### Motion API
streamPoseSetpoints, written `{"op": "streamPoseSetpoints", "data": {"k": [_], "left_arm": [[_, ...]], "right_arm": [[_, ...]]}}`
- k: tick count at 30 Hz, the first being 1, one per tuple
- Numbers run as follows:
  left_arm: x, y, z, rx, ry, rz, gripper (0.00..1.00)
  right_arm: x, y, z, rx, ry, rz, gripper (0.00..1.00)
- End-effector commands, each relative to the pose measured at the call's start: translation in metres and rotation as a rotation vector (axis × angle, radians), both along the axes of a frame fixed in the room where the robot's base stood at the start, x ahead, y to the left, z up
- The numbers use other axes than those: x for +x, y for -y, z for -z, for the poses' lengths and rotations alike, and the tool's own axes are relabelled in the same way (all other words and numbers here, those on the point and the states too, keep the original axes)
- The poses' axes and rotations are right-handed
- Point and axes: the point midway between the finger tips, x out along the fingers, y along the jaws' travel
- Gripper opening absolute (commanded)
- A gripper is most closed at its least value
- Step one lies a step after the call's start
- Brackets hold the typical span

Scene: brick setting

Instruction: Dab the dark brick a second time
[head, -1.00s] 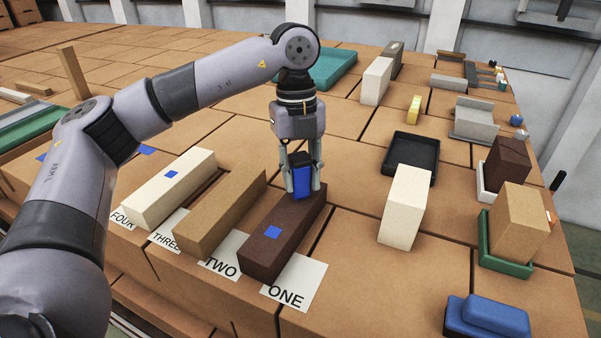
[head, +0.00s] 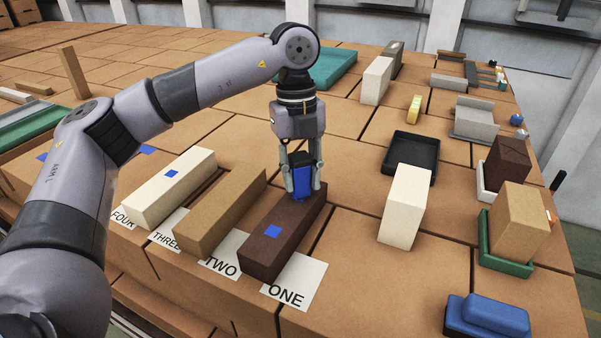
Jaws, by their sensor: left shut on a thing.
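The dark brick (head: 262,250) lies on the brick surface behind the card marked ONE (head: 294,286). My left gripper (head: 303,188) is shut on a blue block (head: 302,182), pointing down over the far end of the dark brick. The blue block's lower end is at or just above the brick's top; I cannot tell whether it touches. The gripper hides part of the brick's far end. My right gripper is not in view.
Left of it stand a tan brick (head: 220,212) and a cream brick (head: 168,190) with a blue mark. My left arm crosses the left side.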

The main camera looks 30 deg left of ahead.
Motion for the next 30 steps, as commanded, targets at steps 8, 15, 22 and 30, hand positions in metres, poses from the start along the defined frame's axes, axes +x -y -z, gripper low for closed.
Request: {"op": "streamPoseSetpoints", "data": {"k": [8, 15, 22, 30], "left_arm": [[-0.001, 0.000, -0.014, 0.000, -0.003, 0.001, 0.10], [0.000, 0.000, -0.034, 0.000, -0.002, 0.001, 0.10], [0.000, 0.000, -0.053, 0.000, -0.001, 0.001, 0.10], [0.000, 0.000, -0.070, 0.000, -0.002, 0.001, 0.10]], "right_arm": [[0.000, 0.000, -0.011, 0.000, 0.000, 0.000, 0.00], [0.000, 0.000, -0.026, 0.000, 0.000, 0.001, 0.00], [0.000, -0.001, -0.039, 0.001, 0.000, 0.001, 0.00], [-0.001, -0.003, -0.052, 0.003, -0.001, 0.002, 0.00]]}}
